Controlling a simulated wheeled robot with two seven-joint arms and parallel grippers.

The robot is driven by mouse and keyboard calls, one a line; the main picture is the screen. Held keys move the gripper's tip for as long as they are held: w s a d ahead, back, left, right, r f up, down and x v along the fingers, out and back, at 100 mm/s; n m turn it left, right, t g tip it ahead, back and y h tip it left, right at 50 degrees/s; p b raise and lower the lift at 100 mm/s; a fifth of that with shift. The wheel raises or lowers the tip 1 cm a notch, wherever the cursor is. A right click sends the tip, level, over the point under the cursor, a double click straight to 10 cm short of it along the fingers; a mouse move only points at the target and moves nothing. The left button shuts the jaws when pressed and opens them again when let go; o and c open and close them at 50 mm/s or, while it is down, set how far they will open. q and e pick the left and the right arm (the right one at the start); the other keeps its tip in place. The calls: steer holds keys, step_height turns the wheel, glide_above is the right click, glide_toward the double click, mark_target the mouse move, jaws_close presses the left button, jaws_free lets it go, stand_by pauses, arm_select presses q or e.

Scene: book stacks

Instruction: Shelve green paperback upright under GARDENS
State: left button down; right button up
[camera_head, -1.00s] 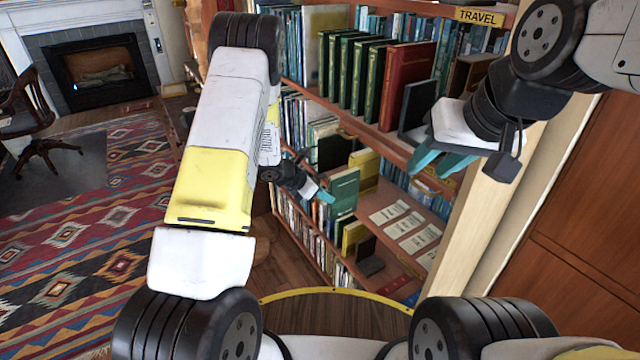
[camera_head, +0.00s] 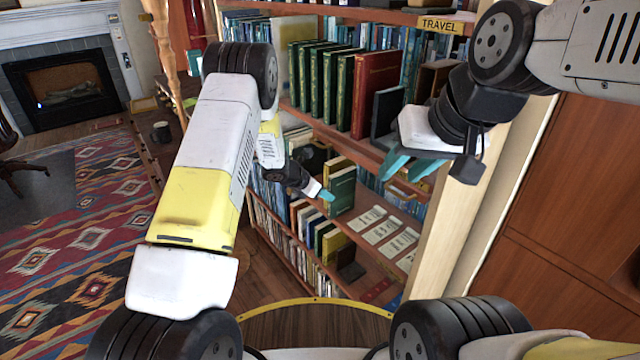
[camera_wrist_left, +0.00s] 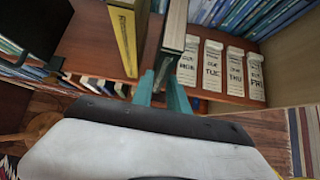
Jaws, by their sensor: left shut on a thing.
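My left gripper (camera_head: 327,195) is shut on the green paperback (camera_head: 343,189), which it holds upright at a shelf below the TRAVEL level. In the left wrist view the teal fingers (camera_wrist_left: 163,92) close on the book (camera_wrist_left: 175,27), seen edge-on with its pale page edges showing. A yellow-spined book (camera_wrist_left: 127,38) stands to its left, apart from it. My right gripper (camera_head: 409,168) has its teal fingers apart and empty, in front of the shelf edge at right. I see no GARDENS label; the only readable shelf sign is TRAVEL (camera_head: 440,25).
Printed day cards (camera_wrist_left: 213,65) lie on the shelf right of the held book. Green volumes and a red one (camera_head: 376,92) stand on the shelf above. A pale upright post (camera_head: 455,205) edges the bookcase at right.

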arm_select(q)
steer(key=shift+f, duration=0.4)
stand_by(0.4)
steer(key=c, duration=1.2)
jaws_free()
steer(key=shift+f, duration=0.1)
steer(key=shift+a, duration=0.15)
steer(key=s+a, duration=0.4)
steer(key=a, duration=0.2)
steer(key=shift+s, duration=0.3)
steer(key=shift+a, duration=0.1)
jaws_close()
stand_by(0.6)
